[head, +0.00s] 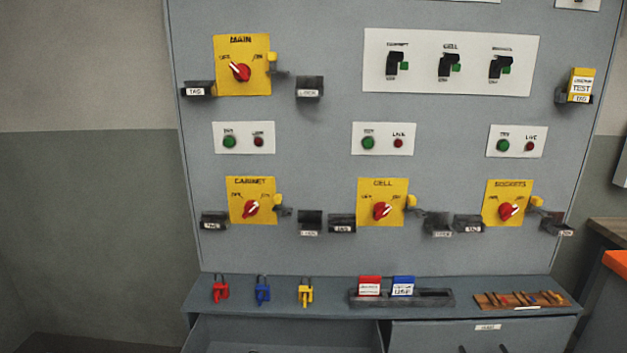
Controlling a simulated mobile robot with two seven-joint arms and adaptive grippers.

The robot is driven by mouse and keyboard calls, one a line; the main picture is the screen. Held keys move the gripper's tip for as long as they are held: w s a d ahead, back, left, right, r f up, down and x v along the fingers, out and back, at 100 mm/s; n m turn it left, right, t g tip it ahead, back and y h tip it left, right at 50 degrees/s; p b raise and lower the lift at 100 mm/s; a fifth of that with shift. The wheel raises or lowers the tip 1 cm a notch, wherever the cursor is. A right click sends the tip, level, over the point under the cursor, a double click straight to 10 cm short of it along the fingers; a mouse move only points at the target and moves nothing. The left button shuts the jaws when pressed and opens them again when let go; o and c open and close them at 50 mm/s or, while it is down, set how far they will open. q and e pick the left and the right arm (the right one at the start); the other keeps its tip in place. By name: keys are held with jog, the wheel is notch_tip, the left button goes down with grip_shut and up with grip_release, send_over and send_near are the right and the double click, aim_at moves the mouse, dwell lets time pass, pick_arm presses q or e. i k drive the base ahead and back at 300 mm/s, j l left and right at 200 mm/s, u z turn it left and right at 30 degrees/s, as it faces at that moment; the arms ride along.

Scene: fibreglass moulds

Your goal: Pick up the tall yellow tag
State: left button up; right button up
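The tall yellow tag (581,77) stands upright in a small dark holder (562,99) high on the right side of the grey panel. It has a white label that reads "TEST", and a small label below it reads "TAG". Its lower part is hidden by the holder and label. Neither of my grippers shows in the head view.
The panel (320,112) carries yellow switch plates with red knobs and several dark holders. On the shelf below are red (221,291), blue (263,292) and yellow (306,294) padlocks, a tray (432,298) with red and blue tags, and a wooden board (490,300).

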aim_at(581, 82)
jog(key=z, duration=1.3)
jog(key=i+l+u, duration=0.1)
jog(key=i+l, duration=0.4)
jog(key=i+l+u, duration=0.1)
jog(key=i+l, duration=0.35)
jog(key=l, duration=0.2)
jog(key=i+l+u, duration=0.1)
jog(key=i+l, duration=0.35)
jog(key=l, duration=0.15)
